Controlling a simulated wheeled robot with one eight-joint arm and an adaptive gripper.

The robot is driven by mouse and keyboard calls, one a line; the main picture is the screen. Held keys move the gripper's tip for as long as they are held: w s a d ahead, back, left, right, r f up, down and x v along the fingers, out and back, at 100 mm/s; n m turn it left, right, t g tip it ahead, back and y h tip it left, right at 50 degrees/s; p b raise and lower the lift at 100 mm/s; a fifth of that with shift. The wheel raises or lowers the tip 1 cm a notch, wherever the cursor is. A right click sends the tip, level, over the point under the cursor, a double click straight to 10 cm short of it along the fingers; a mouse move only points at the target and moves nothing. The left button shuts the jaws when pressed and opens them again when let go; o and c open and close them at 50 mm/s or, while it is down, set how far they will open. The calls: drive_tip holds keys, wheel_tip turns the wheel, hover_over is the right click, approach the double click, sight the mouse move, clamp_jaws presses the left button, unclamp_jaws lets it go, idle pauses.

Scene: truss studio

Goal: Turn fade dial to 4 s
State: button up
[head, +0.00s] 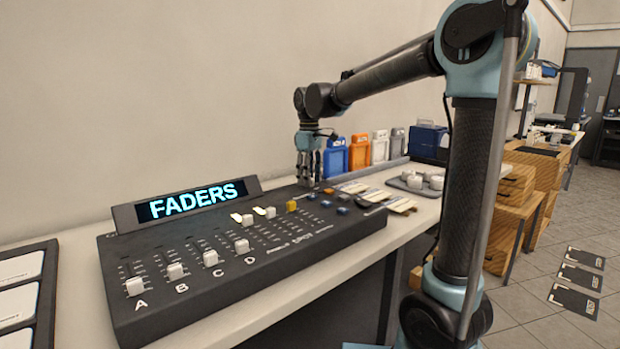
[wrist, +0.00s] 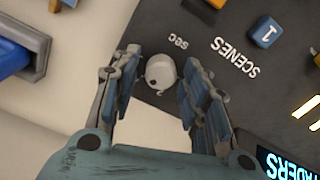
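The fade dial (wrist: 160,70) is a small pale round knob with a dark mark near its lower edge in the wrist view. It stands on the dark console (head: 175,310) next to the printed word "sec". In the head view I cannot make the dial out at my gripper. My gripper (head: 308,180) points down at the console's back right part. In the wrist view my gripper (wrist: 160,85) is open, with its fingers on either side of the dial and narrow gaps between. I cannot read the dial's setting.
The console's screen (head: 198,200) reads "FADERS". A blue button marked 1 (wrist: 265,32) sits near the "SCENES" label. Blue (head: 335,158), orange (head: 359,154) and other cases stand along the wall. A tray (head: 400,182) with white cups lies to the right.

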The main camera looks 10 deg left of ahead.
drive_tip(key=c, duration=0.6)
drive_tip(key=shift+m, duration=0.4)
drive_tip(key=shift+c, duration=0.3)
drive_tip(key=o, duration=1.1)
wheel_tip(320, 180, up, 12)
drive_tip(key=shift+w+f, duration=0.1)
